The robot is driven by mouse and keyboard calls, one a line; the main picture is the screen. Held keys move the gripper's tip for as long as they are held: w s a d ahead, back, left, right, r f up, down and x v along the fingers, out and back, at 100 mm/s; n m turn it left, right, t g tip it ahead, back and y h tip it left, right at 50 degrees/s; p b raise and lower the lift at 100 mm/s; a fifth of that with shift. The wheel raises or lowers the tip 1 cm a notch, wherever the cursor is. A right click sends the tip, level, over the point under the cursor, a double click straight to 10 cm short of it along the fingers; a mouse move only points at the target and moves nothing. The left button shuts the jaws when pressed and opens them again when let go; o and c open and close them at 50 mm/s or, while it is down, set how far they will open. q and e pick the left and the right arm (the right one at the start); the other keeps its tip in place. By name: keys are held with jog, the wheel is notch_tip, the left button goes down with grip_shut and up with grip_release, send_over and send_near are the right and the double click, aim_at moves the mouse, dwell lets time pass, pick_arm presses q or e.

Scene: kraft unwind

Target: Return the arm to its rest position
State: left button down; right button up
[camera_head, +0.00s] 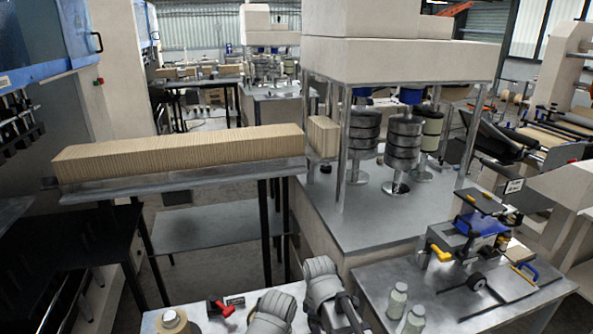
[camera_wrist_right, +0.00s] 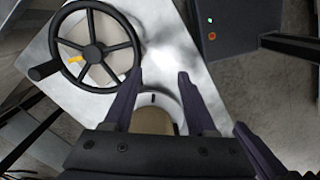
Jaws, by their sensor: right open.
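My right gripper (camera_wrist_right: 159,75) shows in the right wrist view as two dark fingers held apart. The gap between the fingertips is empty, with a pale metal surface behind it. A tan rounded thing (camera_wrist_right: 152,121) with a light rim shows further back between the fingers, partly hidden by the gripper body. I cannot tell how far it is from the fingers. My left gripper is not seen.
A black handwheel (camera_wrist_right: 97,47) is left of the fingers; a dark control box (camera_wrist_right: 236,28) is at the right. In the head view, a long brown stack (camera_head: 180,152) lies on a metal table, and bottles (camera_head: 397,300) stand on a bench near a tool fixture (camera_head: 470,240).

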jog(key=s+f+m+b, duration=0.1)
jog(key=s+m, duration=0.8)
jog(key=s, duration=0.1)
jog(key=shift+a+f+m, duration=0.25)
jog(key=shift+f+m, duration=0.05)
jog(key=shift+m, duration=0.1)
dwell(0.4)
